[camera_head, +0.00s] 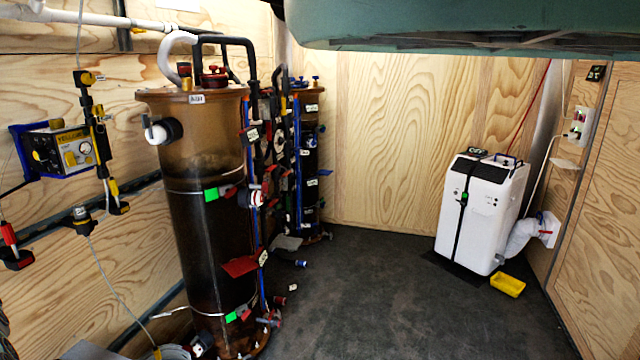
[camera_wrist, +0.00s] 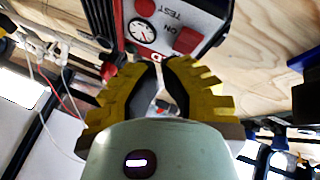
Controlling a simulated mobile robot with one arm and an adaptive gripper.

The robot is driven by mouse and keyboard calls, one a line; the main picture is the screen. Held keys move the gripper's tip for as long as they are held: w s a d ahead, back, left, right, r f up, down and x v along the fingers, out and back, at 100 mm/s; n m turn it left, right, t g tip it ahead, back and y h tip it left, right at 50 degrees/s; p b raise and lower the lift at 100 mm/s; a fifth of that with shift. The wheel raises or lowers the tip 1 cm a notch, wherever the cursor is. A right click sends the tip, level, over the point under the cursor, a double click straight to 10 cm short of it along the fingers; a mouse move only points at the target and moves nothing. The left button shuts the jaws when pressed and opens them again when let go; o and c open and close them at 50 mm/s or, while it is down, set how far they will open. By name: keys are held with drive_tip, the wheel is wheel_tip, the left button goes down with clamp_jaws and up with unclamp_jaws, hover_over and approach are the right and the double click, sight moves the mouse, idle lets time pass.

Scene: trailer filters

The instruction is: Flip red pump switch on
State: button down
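A red-and-black pump box with a pale front panel (camera_wrist: 165,38) is at the top of the wrist view, seen tilted. Its panel has a round gauge (camera_wrist: 142,32), a red square switch (camera_wrist: 187,40) beside the word ON, and a red round button (camera_wrist: 146,6) near the word TEST. I cannot tell the switch's position. My gripper (camera_wrist: 160,64) has yellow ribbed fingers with dark inner pads. Its tips come together just below the panel in the picture, with nothing visibly held. I cannot tell whether they touch the box. The gripper does not show in the head view.
In the head view, a yellow-labelled pump box (camera_head: 62,150) hangs on the left wall beside hoses and valves. A tall brown filter column (camera_head: 205,180) stands left of centre. A white unit (camera_head: 480,212) and yellow tray (camera_head: 507,284) are at right. The middle floor is mostly clear.

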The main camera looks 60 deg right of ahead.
drive_tip(key=shift+w+a, duration=0.2)
drive_tip(key=shift+w, duration=0.2)
drive_tip(key=shift+w+f+b, duration=0.15)
drive_tip(key=shift+w+b, duration=0.15)
drive_tip(key=shift+b, duration=0.65)
idle(0.6)
drive_tip(key=shift+w+a+b, duration=0.15)
drive_tip(key=shift+w+b, duration=0.25)
drive_tip(key=shift+b, duration=0.15)
idle(1.1)
drive_tip(key=shift+s, duration=0.1)
drive_tip(key=shift+s+d+p, duration=0.25)
drive_tip(key=shift+s+p, duration=0.4)
drive_tip(key=shift+p, duration=0.15)
